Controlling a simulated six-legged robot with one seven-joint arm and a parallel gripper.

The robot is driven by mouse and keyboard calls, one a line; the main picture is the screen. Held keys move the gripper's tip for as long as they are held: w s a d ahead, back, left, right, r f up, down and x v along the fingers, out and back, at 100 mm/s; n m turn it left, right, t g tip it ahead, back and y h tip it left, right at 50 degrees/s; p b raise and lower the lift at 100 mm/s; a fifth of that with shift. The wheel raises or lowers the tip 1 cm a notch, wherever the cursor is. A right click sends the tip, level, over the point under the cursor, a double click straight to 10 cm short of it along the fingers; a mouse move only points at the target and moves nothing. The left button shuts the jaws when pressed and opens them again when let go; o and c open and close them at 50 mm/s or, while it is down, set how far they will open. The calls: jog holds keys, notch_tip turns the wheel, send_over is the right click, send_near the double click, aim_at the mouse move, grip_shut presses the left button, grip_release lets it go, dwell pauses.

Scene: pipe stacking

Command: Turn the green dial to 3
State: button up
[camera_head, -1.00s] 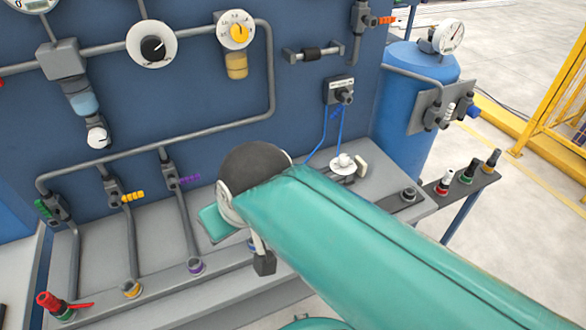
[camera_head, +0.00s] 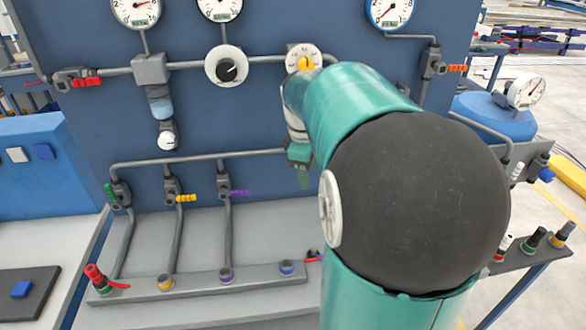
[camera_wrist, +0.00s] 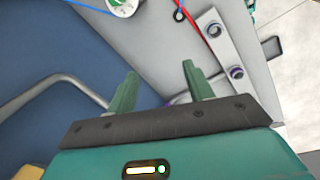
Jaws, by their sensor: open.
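A white round piece with green on it (camera_wrist: 123,5), possibly the green dial, is cut off by the top edge of the wrist view. I cannot read any number or pointer on it. No green dial can be made out in the head view, where my arm covers much of the right-hand panel. My gripper (camera_wrist: 158,76) is open, its two green fingers apart with nothing between them, and the white-and-green piece lies beyond the fingertips. In the head view my gripper (camera_head: 302,172) hangs in front of the blue panel, partly behind my arm.
A white dial with a black knob (camera_head: 232,67) and one with a yellow knob (camera_head: 305,62) are on the panel. Grey pipes (camera_head: 195,157) run across it. A ledge with coloured sockets (camera_head: 225,275) lies below. A blue tank (camera_head: 492,118) stands at the right.

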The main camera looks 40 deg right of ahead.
jog(key=s+d+f+n+y, duration=0.1)
jog(key=s+d+f, duration=0.15)
jog(key=d, duration=0.55)
jog(key=s+d+f+n+y, duration=0.1)
jog(key=d+f, duration=0.2)
jog(key=d, duration=0.4)
jog(key=shift+g, duration=0.3)
jog(key=f, duration=1.3)
jog(key=shift+w, duration=0.2)
jog(key=c, duration=1)
